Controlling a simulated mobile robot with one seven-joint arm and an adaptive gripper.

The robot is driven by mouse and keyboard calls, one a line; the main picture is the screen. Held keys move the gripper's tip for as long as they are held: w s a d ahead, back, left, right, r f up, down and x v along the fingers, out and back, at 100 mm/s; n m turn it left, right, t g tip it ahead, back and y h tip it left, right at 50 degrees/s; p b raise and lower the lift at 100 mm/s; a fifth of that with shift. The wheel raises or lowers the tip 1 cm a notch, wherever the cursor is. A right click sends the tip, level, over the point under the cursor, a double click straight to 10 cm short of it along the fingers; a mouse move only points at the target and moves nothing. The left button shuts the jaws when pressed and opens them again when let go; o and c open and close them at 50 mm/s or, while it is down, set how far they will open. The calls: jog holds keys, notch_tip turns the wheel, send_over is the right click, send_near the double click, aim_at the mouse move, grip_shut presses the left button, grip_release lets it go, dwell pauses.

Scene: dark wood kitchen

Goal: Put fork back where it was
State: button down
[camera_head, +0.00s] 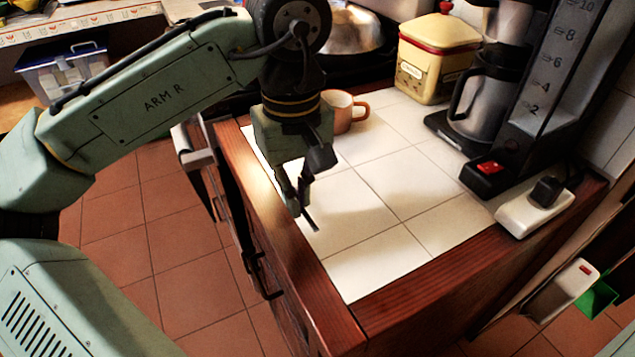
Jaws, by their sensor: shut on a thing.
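My gripper (299,207) points down over the left front part of the white-tiled counter (375,245), close to its wooden edge. Its fingers are shut on the fork (311,221), which shows only as a short, thin dark piece below the fingertips. The rest of the fork is hidden by the fingers. I cannot tell whether its lower end touches the tiles.
An orange-brown mug (343,112) stands just behind my gripper. The front tiles are clear.

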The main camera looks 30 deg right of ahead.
aim_at(319, 206)
jog(key=d, duration=0.1)
jog(key=w+d, duration=0.1)
jog(key=d, duration=0.1)
jog(key=w+d, duration=0.1)
jog(key=shift+w+d+f+p, duration=0.15)
jog(key=shift+d+f+p, duration=0.1)
jog(key=shift+p, duration=0.15)
jog(key=shift+f+p, duration=0.3)
jog(key=shift+f, duration=1.45)
jog(key=c, duration=1.8)
grip_release()
notch_tip(319, 206, up, 12)
jog(key=shift+r+b, duration=0.1)
jog(key=shift+b, duration=0.5)
